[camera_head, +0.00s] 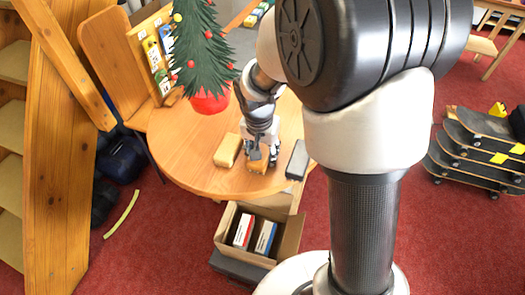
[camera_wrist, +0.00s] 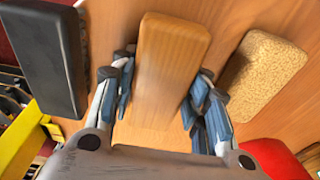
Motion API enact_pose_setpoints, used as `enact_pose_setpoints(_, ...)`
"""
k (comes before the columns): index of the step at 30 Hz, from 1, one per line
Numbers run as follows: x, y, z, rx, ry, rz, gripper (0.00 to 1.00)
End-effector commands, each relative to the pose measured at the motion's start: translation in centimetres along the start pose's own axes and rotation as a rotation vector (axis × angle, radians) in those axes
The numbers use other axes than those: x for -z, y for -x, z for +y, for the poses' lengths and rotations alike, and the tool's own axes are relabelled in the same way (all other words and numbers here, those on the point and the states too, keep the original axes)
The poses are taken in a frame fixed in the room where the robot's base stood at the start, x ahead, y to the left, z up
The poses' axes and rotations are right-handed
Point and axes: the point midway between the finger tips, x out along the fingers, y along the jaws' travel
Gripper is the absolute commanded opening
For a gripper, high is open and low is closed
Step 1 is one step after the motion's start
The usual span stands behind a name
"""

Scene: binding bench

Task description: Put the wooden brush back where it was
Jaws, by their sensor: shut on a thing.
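My gripper (camera_head: 259,153) points down over the round table (camera_head: 180,150), near its front edge. It is shut on the wooden brush (camera_wrist: 170,65), a brown wood-grained block between the fingers in the wrist view. The brush also shows under the gripper in the head view (camera_head: 258,166). I cannot tell whether the brush touches the table. A speckled tan block (camera_wrist: 262,72) lies apart from it on the right in the wrist view; in the head view it is on the left (camera_head: 228,150). A dark grey block (camera_head: 297,160) lies on the other side, also in the wrist view (camera_wrist: 42,55).
A small decorated tree in a red pot (camera_head: 210,102) stands on the table behind the tan block. An open cardboard box (camera_head: 226,236) with cartons sits below the table's front edge. Stacked skateboards (camera_head: 478,150) are at the right. The table's left part is bare.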

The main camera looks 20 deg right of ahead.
Motion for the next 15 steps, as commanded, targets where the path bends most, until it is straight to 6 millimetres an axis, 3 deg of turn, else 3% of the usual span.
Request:
enact_pose_setpoints(9, -0.02, -0.10, 0.01, 0.000, 0.000, 0.000, 0.62)
enact_pose_setpoints(15, -0.02, -0.10, 0.01, 0.000, 0.000, 0.000, 0.62)
